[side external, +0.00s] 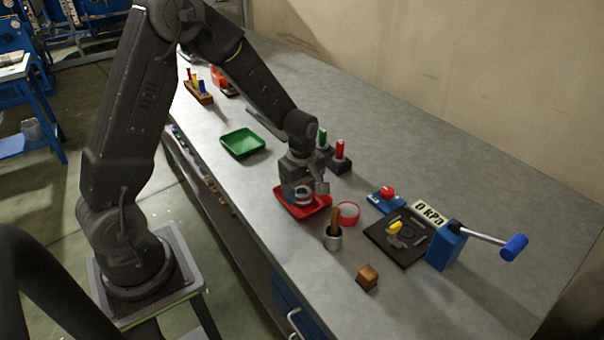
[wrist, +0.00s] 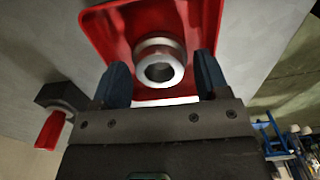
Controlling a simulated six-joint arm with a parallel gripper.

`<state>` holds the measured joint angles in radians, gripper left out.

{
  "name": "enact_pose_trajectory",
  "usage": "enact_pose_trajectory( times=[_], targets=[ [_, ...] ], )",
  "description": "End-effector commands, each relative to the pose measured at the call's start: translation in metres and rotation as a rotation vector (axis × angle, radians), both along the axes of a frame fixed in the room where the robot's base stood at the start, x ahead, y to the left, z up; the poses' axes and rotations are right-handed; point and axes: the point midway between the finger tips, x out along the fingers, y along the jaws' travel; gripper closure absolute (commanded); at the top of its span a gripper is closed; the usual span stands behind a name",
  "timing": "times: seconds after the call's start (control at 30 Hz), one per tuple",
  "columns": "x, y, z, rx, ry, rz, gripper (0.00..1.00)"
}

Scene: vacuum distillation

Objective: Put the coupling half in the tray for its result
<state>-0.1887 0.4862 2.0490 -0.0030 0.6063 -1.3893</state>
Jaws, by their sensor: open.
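The coupling half (wrist: 160,62), a silvery ring-shaped metal part with a round bore, is at the red tray (wrist: 112,30). In the side view, the coupling half (side external: 303,194) is over the red tray (side external: 318,208). My gripper (wrist: 163,78) is open, with one dark blue finger on each side of the coupling half and visible gaps between. It also shows in the side view (side external: 304,188), low over the red tray. Whether the part rests fully on the tray floor is hard to tell. The green tray (side external: 243,142) is empty, farther left.
A red ring (side external: 348,211) and a cup with a brown handle (side external: 333,241) are right of the red tray. Red (side external: 340,152) and green (side external: 322,140) upright handles stand behind. A 0 kPa sign (side external: 429,213), black plate and blue lever device (side external: 446,246) are farther right.

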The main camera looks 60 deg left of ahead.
Motion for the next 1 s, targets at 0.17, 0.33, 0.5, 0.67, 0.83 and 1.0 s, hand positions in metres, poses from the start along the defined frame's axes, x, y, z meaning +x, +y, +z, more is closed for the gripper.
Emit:
enact_pose_trajectory(
  times=[0.17, 0.33, 0.5, 0.67, 0.83, 1.0],
  targets=[
    [0.001, 0.000, 0.032, 0.001, -0.008, 0.000, 0.32],
    [0.001, 0.000, 0.069, 0.002, -0.008, 0.000, 0.32],
    [0.001, 0.000, 0.098, 0.001, -0.006, 0.000, 0.32],
    [0.000, 0.000, 0.113, 0.001, -0.002, -0.001, 0.32],
    [-0.011, -0.008, 0.135, 0.009, -0.041, -0.114, 0.32],
    [-0.051, -0.030, 0.178, 0.059, -0.151, -0.472, 0.32]
  ],
)
